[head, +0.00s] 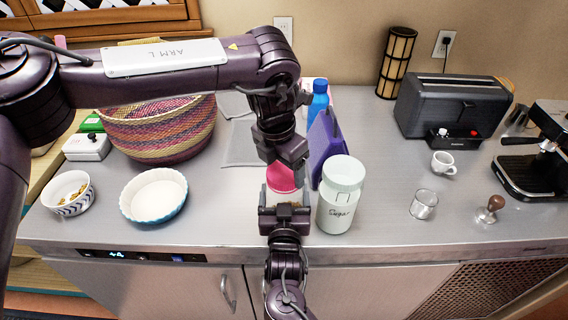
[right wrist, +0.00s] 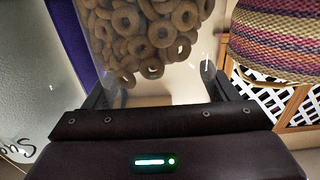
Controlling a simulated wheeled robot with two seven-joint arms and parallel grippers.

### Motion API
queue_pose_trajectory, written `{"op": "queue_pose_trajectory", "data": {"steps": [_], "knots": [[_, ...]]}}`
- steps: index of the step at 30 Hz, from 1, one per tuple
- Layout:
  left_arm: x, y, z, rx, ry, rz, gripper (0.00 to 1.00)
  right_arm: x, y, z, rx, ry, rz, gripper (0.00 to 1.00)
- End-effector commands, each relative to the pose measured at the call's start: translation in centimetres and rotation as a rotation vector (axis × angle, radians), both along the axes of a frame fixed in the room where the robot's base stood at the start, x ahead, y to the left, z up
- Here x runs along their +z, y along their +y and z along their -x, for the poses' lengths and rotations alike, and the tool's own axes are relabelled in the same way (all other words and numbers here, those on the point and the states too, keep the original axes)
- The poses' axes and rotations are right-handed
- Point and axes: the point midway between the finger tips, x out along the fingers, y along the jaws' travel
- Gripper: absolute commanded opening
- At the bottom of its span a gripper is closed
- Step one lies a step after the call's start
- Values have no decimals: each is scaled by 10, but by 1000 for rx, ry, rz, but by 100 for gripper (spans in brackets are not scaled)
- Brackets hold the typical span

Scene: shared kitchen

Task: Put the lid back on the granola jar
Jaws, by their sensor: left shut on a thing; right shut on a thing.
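A pink lid (head: 284,178) shows directly below my left gripper (head: 284,164), which is shut on it from above. The granola jar is mostly hidden behind my right gripper (head: 284,204) in the head view. In the right wrist view the jar (right wrist: 152,42) is clear, holds ring-shaped pieces, and stands between the fingers of my right gripper (right wrist: 155,90), shut on it. The lid is over the jar's top; I cannot tell whether it touches the rim or sits level, as the grippers hide the join.
A white sugar jar (head: 341,200) stands close on the right, with a purple object (head: 325,148) and a blue bottle (head: 318,104) behind. A striped basket (head: 160,130), a blue-rimmed dish (head: 154,195) and a patterned bowl (head: 70,195) are on the left. A glass (head: 424,204) stands farther right.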

Motion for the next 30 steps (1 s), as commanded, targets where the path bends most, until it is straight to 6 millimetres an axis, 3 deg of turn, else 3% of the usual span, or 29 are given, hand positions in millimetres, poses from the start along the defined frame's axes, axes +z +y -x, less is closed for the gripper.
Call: {"op": "queue_pose_trajectory", "data": {"steps": [5, 8, 30], "knots": [[0, 0, 0, -43, 1, 0, 49, 0, 0, 0, 0, 1, 1, 16], [0, 0, 0, -175, 1, 0, 49, 0, 0, 0, 0, 1, 1, 16], [0, -2, -3, -1827, -2, -10, 49, -1, 0, 0, 0, 2, 1, 16]]}}
